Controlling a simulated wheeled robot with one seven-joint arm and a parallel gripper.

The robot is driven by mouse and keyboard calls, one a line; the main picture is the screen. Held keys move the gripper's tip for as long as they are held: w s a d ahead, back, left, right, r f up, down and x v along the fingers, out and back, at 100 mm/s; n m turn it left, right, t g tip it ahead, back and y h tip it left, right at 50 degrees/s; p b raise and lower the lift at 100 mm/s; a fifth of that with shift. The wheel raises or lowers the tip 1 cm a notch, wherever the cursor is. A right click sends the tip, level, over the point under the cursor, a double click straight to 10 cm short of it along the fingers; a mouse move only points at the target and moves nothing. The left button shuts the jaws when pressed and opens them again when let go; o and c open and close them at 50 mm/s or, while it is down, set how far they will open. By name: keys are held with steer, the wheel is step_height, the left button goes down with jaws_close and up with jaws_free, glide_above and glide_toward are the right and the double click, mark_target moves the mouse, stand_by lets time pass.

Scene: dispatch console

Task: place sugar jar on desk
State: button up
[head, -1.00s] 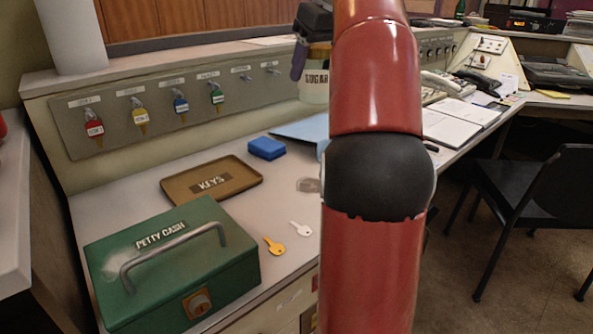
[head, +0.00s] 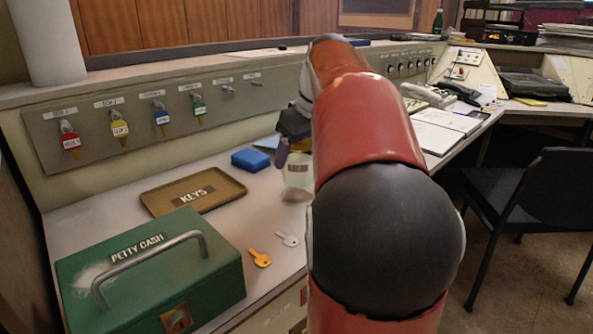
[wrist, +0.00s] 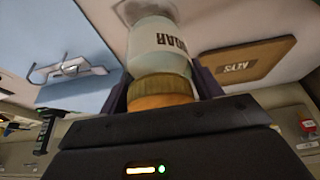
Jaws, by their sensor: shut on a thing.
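The sugar jar is a pale jar (head: 297,172) with a tan lid and a dark-lettered label. In the head view it is upright, low over the desk (head: 222,222), partly hidden by my arm. In the wrist view the jar (wrist: 154,45) hangs between my fingers, its lid nearest the camera and its base toward the desk. My gripper (head: 292,148) is shut on the jar around its lid, as the wrist view (wrist: 161,88) also shows. A small brownish patch shows on the desk just below the jar. I cannot tell whether the base touches the desk.
A blue block (head: 250,160) and the brown KEYS tray (head: 160,208) lie left of the jar. A yellow key (head: 259,258), a white key (head: 288,239) and the green petty cash box (head: 150,270) are nearer. A blue clipboard (wrist: 75,88) is close by.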

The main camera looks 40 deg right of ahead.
mark_target(297, 167)
steer(key=shift+f+b, duration=0.3)
steer(key=shift+f, duration=1.5)
steer(key=shift+f, duration=0.15)
steer(key=o, duration=1.3)
